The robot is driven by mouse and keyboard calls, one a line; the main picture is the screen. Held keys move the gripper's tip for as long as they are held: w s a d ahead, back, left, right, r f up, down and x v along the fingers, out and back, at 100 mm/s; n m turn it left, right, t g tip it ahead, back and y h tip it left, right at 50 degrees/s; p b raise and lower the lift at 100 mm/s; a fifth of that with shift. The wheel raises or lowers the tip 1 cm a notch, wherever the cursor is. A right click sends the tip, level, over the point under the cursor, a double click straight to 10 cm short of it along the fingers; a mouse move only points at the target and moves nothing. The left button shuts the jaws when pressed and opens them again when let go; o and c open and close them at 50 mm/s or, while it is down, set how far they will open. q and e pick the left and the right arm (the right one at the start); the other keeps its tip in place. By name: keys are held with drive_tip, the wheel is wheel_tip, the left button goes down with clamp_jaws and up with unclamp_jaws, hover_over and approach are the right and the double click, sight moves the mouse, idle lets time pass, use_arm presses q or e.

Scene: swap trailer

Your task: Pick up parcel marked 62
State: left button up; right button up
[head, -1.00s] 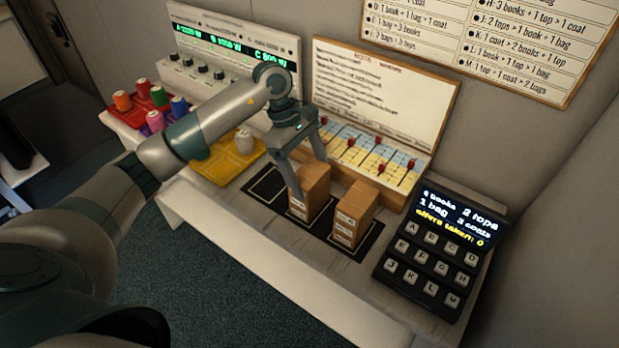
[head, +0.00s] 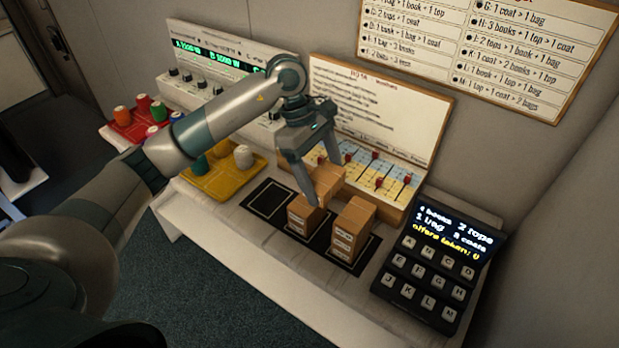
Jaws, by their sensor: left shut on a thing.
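My left gripper (head: 322,172) is shut on a brown parcel (head: 328,183) and holds it above the table, with one finger in front of it. Two more brown parcels stand on the black mat (head: 268,200): one (head: 303,216) just below the gripper, the other (head: 352,228) to its right. Their white labels are too small to read, and I cannot see a number on the held parcel. My right gripper is not in view.
A black keypad (head: 428,265) with a lit screen stands at the right of the table. A slider board (head: 385,110) is behind the parcels. A yellow tray (head: 222,183) and a red tray (head: 128,128) with spools are at the left. The mat's left end is empty.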

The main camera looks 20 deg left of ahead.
use_arm(q)
drive_tip(key=s+d+r, duration=0.1)
drive_tip(key=d+r, duration=0.3)
drive_tip(key=d, duration=0.3)
drive_tip(key=shift+d+r+p, duration=0.2)
drive_tip(key=shift+r+p, duration=0.05)
drive_tip(key=shift+p, duration=0.1)
drive_tip(key=shift+a+f, duration=0.1)
